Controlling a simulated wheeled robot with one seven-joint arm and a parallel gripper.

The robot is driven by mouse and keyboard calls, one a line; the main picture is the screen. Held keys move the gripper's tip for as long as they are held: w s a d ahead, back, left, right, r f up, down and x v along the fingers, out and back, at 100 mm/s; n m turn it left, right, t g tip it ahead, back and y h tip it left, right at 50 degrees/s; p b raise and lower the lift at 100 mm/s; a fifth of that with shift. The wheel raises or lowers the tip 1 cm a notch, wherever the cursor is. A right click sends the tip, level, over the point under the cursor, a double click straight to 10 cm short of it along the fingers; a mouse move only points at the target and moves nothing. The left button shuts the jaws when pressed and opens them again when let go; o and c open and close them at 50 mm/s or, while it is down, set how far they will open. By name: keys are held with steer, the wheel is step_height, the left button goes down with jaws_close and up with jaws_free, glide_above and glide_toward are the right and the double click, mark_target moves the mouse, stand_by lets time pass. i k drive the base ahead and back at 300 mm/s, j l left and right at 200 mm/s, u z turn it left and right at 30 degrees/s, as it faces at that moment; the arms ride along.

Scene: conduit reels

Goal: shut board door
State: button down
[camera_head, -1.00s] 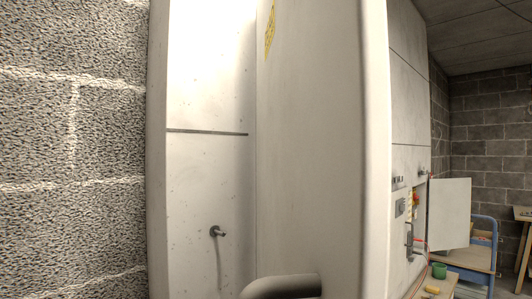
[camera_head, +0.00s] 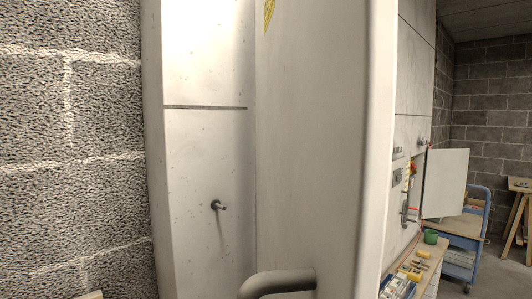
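The board (camera_head: 405,195) is at the right, a pale panel front with switches, a red part and a yellow label. A flat, pale grey door (camera_head: 446,183) stands open at its right side, swung outward from the board. Part of the board is hidden behind a large pale upright panel in the foreground. My gripper is not in view, so its opening and any contact with the door cannot be seen.
The large pale panel (camera_head: 310,150) fills the middle, close to me. A wall hook (camera_head: 217,205) is to its left. Below the board is a bench (camera_head: 430,262) with a green cup (camera_head: 431,237) and small items. A blue trolley (camera_head: 470,230) stands behind the door.

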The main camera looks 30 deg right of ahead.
mark_target(325, 71)
steer(key=k+l+u, duration=0.15)
steer(key=u, duration=0.2)
steer(key=k+u, duration=0.35)
steer(key=k+l+u, duration=0.1)
steer(key=u, duration=0.2)
steer(key=k+j, duration=0.05)
steer(key=k, duration=0.05)
